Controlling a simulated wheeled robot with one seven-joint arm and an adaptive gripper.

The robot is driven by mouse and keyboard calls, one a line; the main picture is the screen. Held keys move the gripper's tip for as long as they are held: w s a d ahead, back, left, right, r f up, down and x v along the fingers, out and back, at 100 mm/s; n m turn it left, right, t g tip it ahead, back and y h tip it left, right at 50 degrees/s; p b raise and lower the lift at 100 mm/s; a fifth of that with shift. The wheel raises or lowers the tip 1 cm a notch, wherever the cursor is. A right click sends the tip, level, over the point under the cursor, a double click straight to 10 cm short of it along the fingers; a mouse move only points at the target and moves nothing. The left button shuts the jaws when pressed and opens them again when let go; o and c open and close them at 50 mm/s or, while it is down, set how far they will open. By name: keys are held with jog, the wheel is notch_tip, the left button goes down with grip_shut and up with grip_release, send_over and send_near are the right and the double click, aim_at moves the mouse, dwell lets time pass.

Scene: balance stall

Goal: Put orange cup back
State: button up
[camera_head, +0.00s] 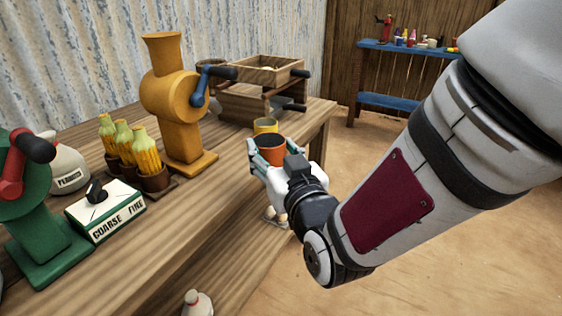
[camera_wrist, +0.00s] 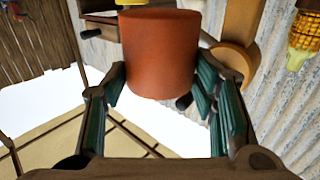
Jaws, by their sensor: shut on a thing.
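The orange cup (camera_head: 271,148) is between the fingers of my gripper (camera_head: 267,160), near the right edge of the wooden table. My gripper is shut on it. In the wrist view the cup (camera_wrist: 160,55) fills the upper middle between the green-padded fingers (camera_wrist: 163,95). A yellow cup (camera_head: 265,125) stands just behind the orange cup on the table. I cannot tell whether the orange cup touches the table.
On the table (camera_head: 220,195) stand a yellow mill (camera_head: 180,110) with a blue crank, corn cobs (camera_head: 130,145) in brown cups, a coarse/fine box (camera_head: 105,208), a green mill (camera_head: 40,215) and a wooden tray frame (camera_head: 262,75). A blue shelf (camera_head: 390,48) stands at the back.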

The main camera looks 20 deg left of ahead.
jog(key=shift+g, duration=0.3)
jog(key=b+x, duration=0.1)
jog(key=x, duration=0.4)
jog(key=f+x, duration=0.1)
jog(key=x, duration=0.4)
jog(key=f+b+x, duration=0.1)
jog(key=x, duration=0.3)
jog(key=shift+w+a+b, duration=0.25)
jog(key=shift+b, duration=0.1)
jog(key=shift+w, duration=0.1)
jog(key=shift+f+b, duration=0.65)
jog(key=shift+f, duration=1)
jog(key=shift+f, duration=0.15)
jog(key=o, duration=1.3)
jog(key=shift+c, duration=0.2)
